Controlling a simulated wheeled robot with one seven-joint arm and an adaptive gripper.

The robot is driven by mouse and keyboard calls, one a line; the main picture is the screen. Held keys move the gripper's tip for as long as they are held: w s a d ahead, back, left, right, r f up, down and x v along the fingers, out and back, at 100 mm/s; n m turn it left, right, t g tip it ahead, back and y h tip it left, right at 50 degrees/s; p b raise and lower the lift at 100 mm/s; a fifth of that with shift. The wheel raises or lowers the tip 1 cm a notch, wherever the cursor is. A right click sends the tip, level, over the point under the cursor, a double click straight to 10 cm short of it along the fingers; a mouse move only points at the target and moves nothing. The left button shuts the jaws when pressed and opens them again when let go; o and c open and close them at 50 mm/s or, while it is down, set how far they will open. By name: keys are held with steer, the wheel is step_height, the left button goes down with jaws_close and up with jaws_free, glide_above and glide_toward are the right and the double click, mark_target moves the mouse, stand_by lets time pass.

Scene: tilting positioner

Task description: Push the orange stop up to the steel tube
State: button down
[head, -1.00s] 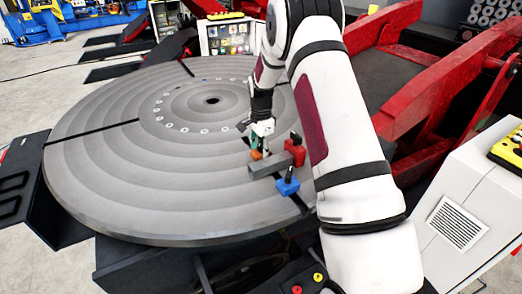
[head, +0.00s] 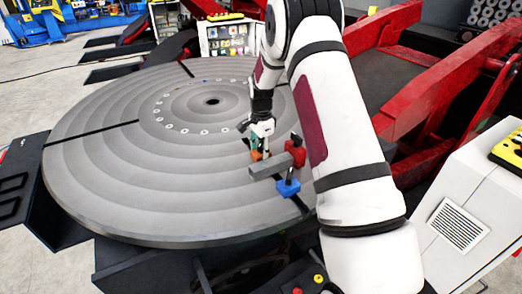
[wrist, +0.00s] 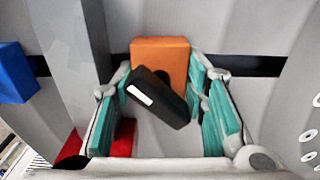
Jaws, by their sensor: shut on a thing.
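The orange stop (wrist: 160,55) lies on the round grey table, with a black handle (wrist: 157,97) on top of it. My gripper (wrist: 168,88) is shut on the orange stop, with teal finger pads on both sides. The steel tube (wrist: 76,45) is a grey bar to the left of the stop in the wrist view. A narrow gap shows between them there. In the head view the orange stop (head: 257,155) is just behind the steel tube (head: 268,170), below my gripper (head: 260,146). Fingers partly hide the stop's sides.
A blue block (head: 288,187) is at the near side of the tube, and a red block (head: 296,150) stands at its right end. A dark slot crosses the round table (head: 110,190). The table's left part is clear. Red frames (head: 440,85) stand at right.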

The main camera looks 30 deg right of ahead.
steer(key=shift+s, duration=0.55)
steer(key=shift+w+b, duration=1.15)
steer(key=shift+b, duration=0.35)
stand_by(3.7)
steer(key=shift+c, duration=2)
jaws_free()
steer(key=shift+r, duration=3.5)
